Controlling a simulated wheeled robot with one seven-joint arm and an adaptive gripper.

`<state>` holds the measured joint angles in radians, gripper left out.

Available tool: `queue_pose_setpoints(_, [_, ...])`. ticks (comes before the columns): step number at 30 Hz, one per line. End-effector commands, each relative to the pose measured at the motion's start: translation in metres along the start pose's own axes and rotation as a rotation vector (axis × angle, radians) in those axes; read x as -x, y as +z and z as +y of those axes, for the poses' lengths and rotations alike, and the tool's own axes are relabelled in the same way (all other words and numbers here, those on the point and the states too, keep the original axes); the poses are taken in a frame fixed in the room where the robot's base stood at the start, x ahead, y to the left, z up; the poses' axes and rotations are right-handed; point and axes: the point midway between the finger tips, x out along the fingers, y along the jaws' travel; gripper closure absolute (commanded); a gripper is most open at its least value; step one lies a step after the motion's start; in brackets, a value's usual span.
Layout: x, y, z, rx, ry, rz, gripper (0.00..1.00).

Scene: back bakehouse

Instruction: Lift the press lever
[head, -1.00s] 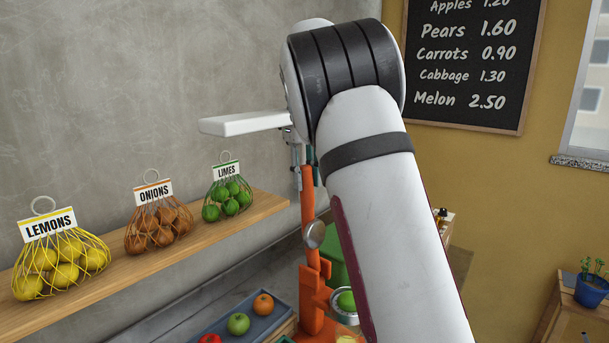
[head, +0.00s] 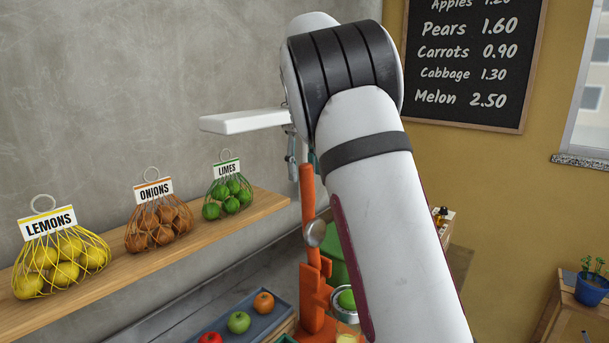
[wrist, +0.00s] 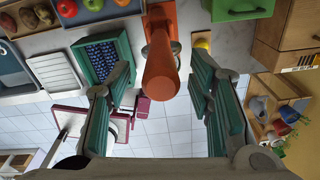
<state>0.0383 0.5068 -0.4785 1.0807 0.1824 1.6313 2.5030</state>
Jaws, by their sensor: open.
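The orange press (head: 313,285) stands on the counter with its orange lever (head: 307,188) pointing up. In the wrist view the lever (wrist: 161,70) rises toward the camera, its rounded end between the two fingers with space on both sides. My gripper (wrist: 159,85) is open, with green pads on either side of the lever, and holds nothing. In the head view my gripper (head: 301,163) is at the lever's top, mostly hidden behind my arm. A green citrus half (head: 346,299) sits in the press's cup, partly behind my arm.
A wooden shelf (head: 150,246) with netted lemons, onions and limes runs along the left wall. A blue tray (head: 226,331) of fruit lies left of the press. In the wrist view, a green crate of blueberries (wrist: 84,64) and a wooden cabinet (wrist: 288,30) flank it.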

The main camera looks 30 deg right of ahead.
Motion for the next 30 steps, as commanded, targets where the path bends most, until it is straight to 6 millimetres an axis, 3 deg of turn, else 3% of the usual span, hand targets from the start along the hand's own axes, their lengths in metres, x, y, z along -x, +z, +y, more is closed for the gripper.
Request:
queue_pose_setpoints(6, [0.033, 0.001, -0.001, 0.0, -0.002, -0.002, 0.52])
queue_pose_setpoints(12, [0.049, 0.001, 0.0, 0.0, 0.0, -0.001, 0.52])
queue_pose_setpoints(30, [0.053, 0.001, 0.0, 0.001, 0.0, 0.0, 0.52])
